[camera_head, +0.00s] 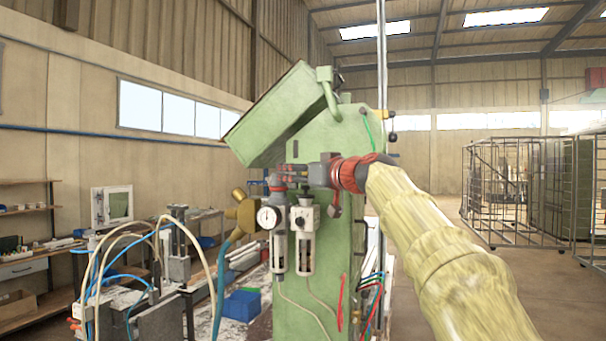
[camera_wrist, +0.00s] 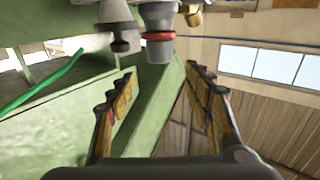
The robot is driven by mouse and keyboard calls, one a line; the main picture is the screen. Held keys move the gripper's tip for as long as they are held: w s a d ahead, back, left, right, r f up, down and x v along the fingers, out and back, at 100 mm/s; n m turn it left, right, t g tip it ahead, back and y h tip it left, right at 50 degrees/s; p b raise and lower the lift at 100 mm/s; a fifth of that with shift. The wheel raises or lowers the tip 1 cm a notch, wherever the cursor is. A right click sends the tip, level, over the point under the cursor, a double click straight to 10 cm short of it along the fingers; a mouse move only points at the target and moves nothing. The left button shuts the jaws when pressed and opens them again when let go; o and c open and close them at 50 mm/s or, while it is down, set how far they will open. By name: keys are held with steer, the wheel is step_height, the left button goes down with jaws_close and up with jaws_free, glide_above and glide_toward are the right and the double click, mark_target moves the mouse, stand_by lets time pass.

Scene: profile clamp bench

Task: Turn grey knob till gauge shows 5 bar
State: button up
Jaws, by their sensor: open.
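The grey knob with a red ring (camera_wrist: 158,30) shows at the top of the wrist view, above and between my fingertips. In the head view the grey knob (camera_head: 277,182) stands above the round white gauge (camera_head: 268,217). The gauge's reading is too small to tell. My gripper (camera_wrist: 160,74) is open, its two fingers spread wide with nothing between them. In the head view my gripper (camera_head: 287,173) is beside the knob's upper part, coming from the right. I cannot tell from here whether the fingers touch it.
A second, darker knob (camera_wrist: 122,38) sits close beside the grey knob in the wrist view. Two filter bowls (camera_head: 304,240) hang on the green machine (camera_head: 325,260). A brass fitting (camera_head: 243,211) with a blue hose is to the left. A green tilted box (camera_head: 272,115) is above.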

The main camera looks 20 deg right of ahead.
steer(key=v, duration=0.3)
stand_by(0.5)
steer(key=s+a+f+m+g+h, duration=0.1)
steer(key=s+a+f+g, duration=0.15)
steer(key=s+f, duration=0.85)
steer(key=s+a+f+m+g+h, duration=0.1)
steer(key=s+a+f+g, duration=0.15)
steer(key=s+f, duration=0.85)
steer(key=s+a+f+m+g+h, duration=0.15)
steer(key=s+f+g, duration=0.25)
steer(key=s+f, duration=0.7)
steer(key=s+d+f+g+h, duration=0.1)
steer(key=s+f, duration=0.4)
steer(key=f, duration=0.5)
steer(key=s+d+f+g+h, duration=0.1)
steer(key=s+f, duration=0.5)
steer(key=f, duration=0.3)
steer(key=shift+s+d+f+g, duration=0.2)
steer(key=shift+d+f+g, duration=0.1)
steer(key=shift+f, duration=0.1)
steer(key=shift+o, duration=1)
